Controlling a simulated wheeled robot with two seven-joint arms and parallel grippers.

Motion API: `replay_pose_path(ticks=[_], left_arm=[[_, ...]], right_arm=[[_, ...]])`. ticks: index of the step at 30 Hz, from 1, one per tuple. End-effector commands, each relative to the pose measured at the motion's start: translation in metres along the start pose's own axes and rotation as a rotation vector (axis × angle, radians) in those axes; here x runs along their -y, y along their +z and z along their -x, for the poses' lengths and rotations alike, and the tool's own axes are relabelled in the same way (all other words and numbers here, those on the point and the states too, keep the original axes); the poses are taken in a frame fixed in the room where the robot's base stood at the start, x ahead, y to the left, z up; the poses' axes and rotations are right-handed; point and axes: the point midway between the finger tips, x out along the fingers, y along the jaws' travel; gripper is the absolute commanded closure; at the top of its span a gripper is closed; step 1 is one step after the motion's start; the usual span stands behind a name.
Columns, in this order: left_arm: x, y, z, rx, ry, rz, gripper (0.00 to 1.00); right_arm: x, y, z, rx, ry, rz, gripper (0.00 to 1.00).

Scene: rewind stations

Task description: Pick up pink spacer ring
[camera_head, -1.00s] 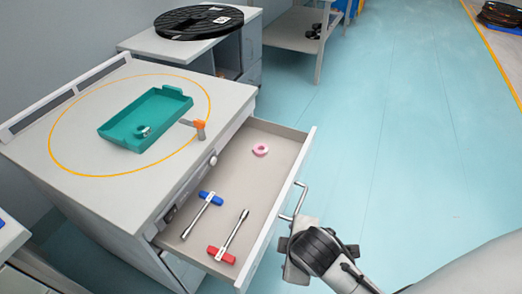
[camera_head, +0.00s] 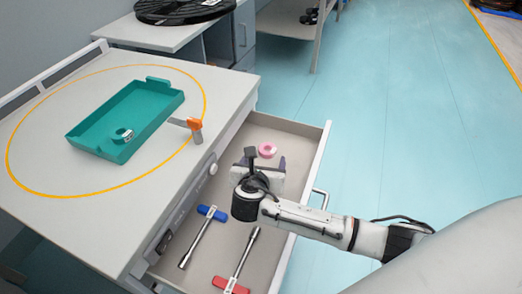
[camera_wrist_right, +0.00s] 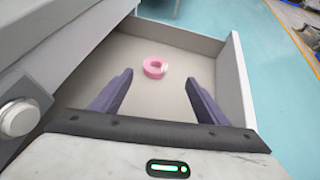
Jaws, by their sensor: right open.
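The pink spacer ring (camera_head: 267,150) lies flat on the floor of the open drawer (camera_head: 296,130), towards its far end. In the right wrist view the ring (camera_wrist_right: 155,67) shows beyond the fingertips, roughly centred between them. My right gripper (camera_head: 266,160) is over the drawer, just nearer than the ring. In the right wrist view its two fingers (camera_wrist_right: 158,86) are spread apart with nothing between them. My left gripper is not in view.
A blue-handled tool (camera_head: 212,213) and a red-handled tool (camera_head: 230,285) lie in the drawer's near part. A teal tray (camera_head: 128,115) with a small metal ring stands on the cabinet top beside an orange-tipped arm (camera_head: 195,125). The drawer walls surround the ring.

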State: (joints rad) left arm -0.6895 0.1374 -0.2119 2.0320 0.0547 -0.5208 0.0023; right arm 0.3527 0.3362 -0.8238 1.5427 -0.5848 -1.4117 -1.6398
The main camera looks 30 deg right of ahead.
Motion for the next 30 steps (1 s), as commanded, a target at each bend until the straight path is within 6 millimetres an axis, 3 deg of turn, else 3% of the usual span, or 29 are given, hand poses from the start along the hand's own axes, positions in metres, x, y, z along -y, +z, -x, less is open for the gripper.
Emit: replay_pose_path(ticks=[1,9,17,24,30], left_arm=[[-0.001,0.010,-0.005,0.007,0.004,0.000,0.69],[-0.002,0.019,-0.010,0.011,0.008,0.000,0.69],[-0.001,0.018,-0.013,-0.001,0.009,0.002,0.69],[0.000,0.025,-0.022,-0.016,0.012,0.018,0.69],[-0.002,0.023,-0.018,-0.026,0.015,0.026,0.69]], right_arm=[[0.000,-0.008,-0.005,0.001,0.000,0.001,0.32],[0.000,-0.010,-0.039,0.003,-0.002,0.001,0.32],[-0.001,-0.010,-0.061,0.001,-0.001,-0.001,0.32],[-0.006,-0.012,-0.097,0.000,-0.002,0.000,0.32],[-0.006,-0.009,-0.108,0.000,0.001,-0.001,0.32]])
